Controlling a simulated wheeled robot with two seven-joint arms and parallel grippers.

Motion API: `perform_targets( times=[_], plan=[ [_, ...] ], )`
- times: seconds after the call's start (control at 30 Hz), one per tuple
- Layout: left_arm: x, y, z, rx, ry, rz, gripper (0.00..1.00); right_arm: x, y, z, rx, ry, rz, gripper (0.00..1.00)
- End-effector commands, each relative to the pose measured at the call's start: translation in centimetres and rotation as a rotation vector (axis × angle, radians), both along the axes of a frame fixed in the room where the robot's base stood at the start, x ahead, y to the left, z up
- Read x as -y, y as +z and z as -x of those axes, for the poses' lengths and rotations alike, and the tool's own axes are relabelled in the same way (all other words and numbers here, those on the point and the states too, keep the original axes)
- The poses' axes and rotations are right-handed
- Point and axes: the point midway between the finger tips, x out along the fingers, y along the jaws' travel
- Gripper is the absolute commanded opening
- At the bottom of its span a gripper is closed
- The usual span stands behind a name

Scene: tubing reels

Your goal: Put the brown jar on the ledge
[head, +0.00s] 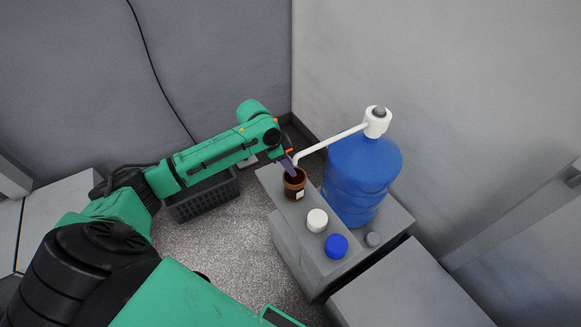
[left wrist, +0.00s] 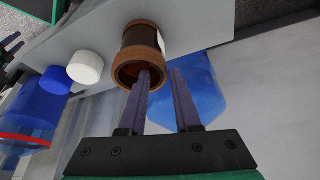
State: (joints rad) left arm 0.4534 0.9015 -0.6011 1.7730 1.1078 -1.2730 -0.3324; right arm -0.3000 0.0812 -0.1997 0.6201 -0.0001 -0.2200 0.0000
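The brown jar (head: 294,184) is upright, with an open top and a pale label, at the far end of the grey ledge (head: 268,180). My left gripper (head: 291,167) is at the jar's mouth. In the left wrist view, one purple finger of the left gripper (left wrist: 162,72) reaches into the mouth of the jar (left wrist: 140,46). The other finger is outside the rim, with a gap between them. I cannot tell whether the jar's base touches the ledge. Dark prongs at the left edge of the wrist view may be my right gripper (left wrist: 10,45).
A white cap (head: 317,220) and a blue cap (head: 336,246) stand nearer on the ledge. A big blue water bottle (head: 361,180) with a white pump (head: 377,122) stands close to the right; its spout reaches toward the jar. A dark basket (head: 204,198) is on the floor.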

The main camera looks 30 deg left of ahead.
Motion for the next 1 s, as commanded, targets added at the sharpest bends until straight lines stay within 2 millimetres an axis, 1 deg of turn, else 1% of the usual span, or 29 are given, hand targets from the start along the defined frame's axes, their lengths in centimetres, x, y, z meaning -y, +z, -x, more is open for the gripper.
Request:
perform_targets(
  times=[0.2, 0.3, 0.4, 0.5, 0.57, 1.0],
  plan=[
    [-1.8, 5.4, 1.4, 0.003, 0.000, -0.005, 0.31, 0.0, 0.6, 0.0, 0.000, 0.000, 0.000, 0.50],
    [-2.4, 7.8, 2.1, 0.001, -0.002, -0.005, 0.31, 0.0, 0.7, 0.0, 0.000, 0.000, 0.000, 0.50],
    [-2.9, 9.4, 2.5, 0.000, -0.001, -0.002, 0.31, 0.0, 0.7, 0.0, 0.000, 0.000, 0.000, 0.50],
    [-3.1, 10.1, 2.8, -0.002, 0.000, -0.001, 0.31, 0.0, 0.7, 0.0, 0.000, 0.000, -0.001, 0.50],
    [-3.1, 10.2, 2.8, -0.002, 0.000, -0.001, 0.31, -0.1, 0.7, 0.0, 0.000, 0.000, -0.001, 0.50],
    [-3.1, 10.2, 2.8, -0.001, 0.000, 0.000, 0.31, -0.2, 0.7, 0.0, 0.000, -0.001, -0.002, 0.50]
  ],
)
